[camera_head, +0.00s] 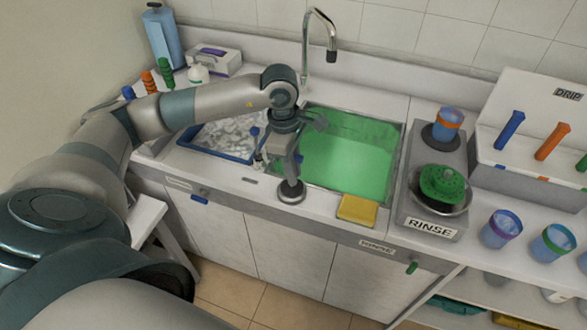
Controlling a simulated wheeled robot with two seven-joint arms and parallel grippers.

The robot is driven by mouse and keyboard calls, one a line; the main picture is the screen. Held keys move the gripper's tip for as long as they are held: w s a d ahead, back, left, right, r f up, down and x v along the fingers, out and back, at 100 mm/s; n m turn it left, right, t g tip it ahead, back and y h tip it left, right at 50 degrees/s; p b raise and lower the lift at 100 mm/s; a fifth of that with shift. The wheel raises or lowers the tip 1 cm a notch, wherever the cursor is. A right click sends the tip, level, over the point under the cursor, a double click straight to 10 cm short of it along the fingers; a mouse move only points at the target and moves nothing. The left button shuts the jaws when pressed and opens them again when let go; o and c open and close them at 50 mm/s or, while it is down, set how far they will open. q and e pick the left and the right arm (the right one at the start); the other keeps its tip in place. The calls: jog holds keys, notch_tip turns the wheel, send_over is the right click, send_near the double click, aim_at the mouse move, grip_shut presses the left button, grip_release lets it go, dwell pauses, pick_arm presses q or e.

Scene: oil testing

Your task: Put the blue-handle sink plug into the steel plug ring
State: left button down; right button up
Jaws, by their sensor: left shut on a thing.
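My left gripper (290,176) points down at the front rim of the sink counter, between the two basins. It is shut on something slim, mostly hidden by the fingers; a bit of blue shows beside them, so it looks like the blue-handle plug. Directly beneath is a round dark disc with a steel-coloured rim (291,192), which looks like the steel plug ring. I cannot tell whether the plug is seated in it or just above it. My right gripper is not in view.
The right basin holds green liquid (345,160); the left basin has a blue rim (222,152) and pale foamy contents. A yellow sponge (357,210) lies right of the ring. The tap (305,50) stands behind. The rinse station (428,215) and cups (501,228) are at right.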

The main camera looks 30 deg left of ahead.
pick_arm(q)
jog(key=c, duration=1.7)
grip_release()
jog(key=shift+c, duration=0.2)
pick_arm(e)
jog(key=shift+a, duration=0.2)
pick_arm(q)
jog(key=shift+r, duration=0.15)
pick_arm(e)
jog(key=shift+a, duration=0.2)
